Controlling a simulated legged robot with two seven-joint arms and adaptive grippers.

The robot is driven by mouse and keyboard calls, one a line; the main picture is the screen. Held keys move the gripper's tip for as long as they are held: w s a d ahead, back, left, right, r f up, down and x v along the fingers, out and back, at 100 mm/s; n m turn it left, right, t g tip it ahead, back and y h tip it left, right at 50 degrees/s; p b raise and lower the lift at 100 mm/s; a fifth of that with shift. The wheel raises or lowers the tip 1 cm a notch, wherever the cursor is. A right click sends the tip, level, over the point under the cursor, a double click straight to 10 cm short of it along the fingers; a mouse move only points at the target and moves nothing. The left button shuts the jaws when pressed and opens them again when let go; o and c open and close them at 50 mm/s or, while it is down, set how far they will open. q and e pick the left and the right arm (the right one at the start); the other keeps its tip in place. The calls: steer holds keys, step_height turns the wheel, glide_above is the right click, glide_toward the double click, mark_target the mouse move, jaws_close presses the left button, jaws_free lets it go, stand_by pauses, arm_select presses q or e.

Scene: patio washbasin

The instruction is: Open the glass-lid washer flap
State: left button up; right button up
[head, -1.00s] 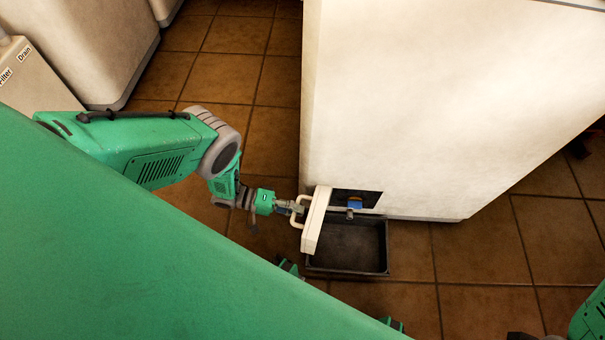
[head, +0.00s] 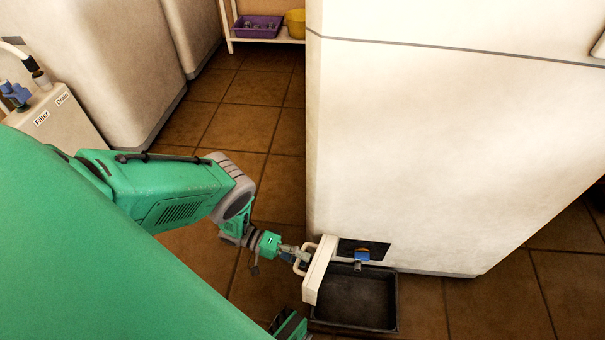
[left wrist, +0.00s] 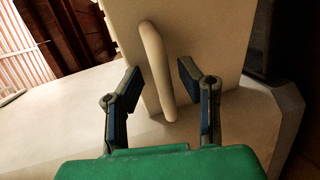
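The washer flap (head: 321,270) is a small white panel low on the white machine (head: 440,150). It stands swung out to the left, and a dark opening (head: 375,248) with a blue part (head: 362,257) shows beside it. A pale loop handle (head: 303,267) is on the flap's outer face. My left gripper (head: 297,254) is at this handle. In the left wrist view my left gripper (left wrist: 160,80) has its fingers apart on both sides of the handle (left wrist: 157,70), with visible gaps. No glass lid shows.
A black tray (head: 355,300) lies on the tiled floor under the opening. At the left stands a white box (head: 60,118) labelled Filter and Drain. A rack (head: 265,38) with a purple bin (head: 257,27) is at the back. Tiled floor is clear between the machines.

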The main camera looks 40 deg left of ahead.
arm_select(q)
steer(key=f+v, duration=0.1)
steer(key=v, duration=1.1)
steer(key=shift+a, duration=0.25)
arm_select(e)
steer(key=shift+w+a+r, duration=0.1)
steer(key=shift+a+r, duration=0.15)
steer(key=shift+a, duration=0.35)
arm_select(q)
steer(key=shift+d+r, duration=0.1)
steer(key=shift+d, duration=0.05)
arm_select(e)
steer(key=shift+d+f, duration=0.1)
steer(key=shift+d, duration=0.1)
